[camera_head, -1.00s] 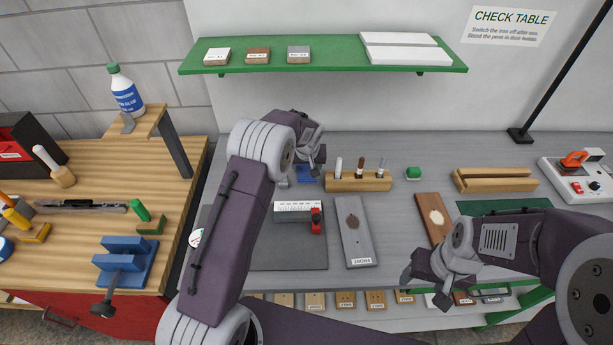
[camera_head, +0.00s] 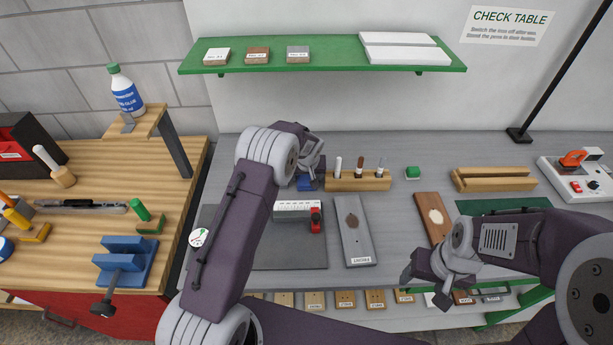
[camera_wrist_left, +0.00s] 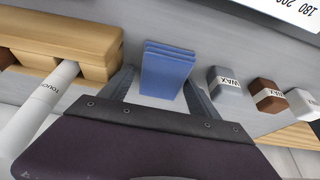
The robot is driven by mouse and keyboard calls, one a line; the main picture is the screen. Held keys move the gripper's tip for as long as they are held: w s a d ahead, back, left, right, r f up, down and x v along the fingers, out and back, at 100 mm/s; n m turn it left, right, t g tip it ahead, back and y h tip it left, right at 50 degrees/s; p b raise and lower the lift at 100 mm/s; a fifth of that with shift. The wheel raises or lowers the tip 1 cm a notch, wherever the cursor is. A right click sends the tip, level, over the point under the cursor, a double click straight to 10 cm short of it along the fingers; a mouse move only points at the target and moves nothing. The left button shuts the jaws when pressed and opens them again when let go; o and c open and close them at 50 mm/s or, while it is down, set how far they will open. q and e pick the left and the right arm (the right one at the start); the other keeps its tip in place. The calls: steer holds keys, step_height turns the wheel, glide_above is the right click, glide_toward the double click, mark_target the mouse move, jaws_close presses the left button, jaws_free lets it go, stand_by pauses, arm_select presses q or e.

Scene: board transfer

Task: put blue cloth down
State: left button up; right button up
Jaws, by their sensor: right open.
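The blue cloth (camera_head: 305,184) is a small folded stack at the back of the grey bench, left of the wooden pen holder. In the left wrist view the cloth (camera_wrist_left: 167,72) lies between the two fingers of my left gripper (camera_wrist_left: 160,82). The right finger is close to the cloth's edge and a narrow gap shows at the left finger; I cannot tell whether they grip it. In the head view my left gripper (camera_head: 315,178) is right over the cloth and partly hides it. My right gripper (camera_head: 425,285) is open and empty over the bench's front right.
The pen holder (camera_head: 345,184) with several pens stands close beside my left gripper. A dark mat (camera_head: 290,255) with a steel rule, a grey board (camera_head: 352,235) and a brown board (camera_head: 432,212) lie in front. The green shelf (camera_head: 330,62) hangs above.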

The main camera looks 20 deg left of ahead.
arm_select(q)
steer(key=shift+s+a+f, duration=0.25)
stand_by(0.3)
steer(key=shift+r+p, duration=0.3)
steer(key=shift+r, duration=0.2)
steer(key=b+v, duration=0.1)
steer(key=v, duration=1.1)
steer(key=s+a+f+m+g+h, duration=0.1)
steer(key=s+f+m+g, duration=0.1)
steer(key=s, duration=2.5)
steer(key=shift+s+a+f+m+g, duration=0.2)
steer(key=shift+f+m+g, duration=0.15)
steer(key=shift+m+g, duration=0.2)
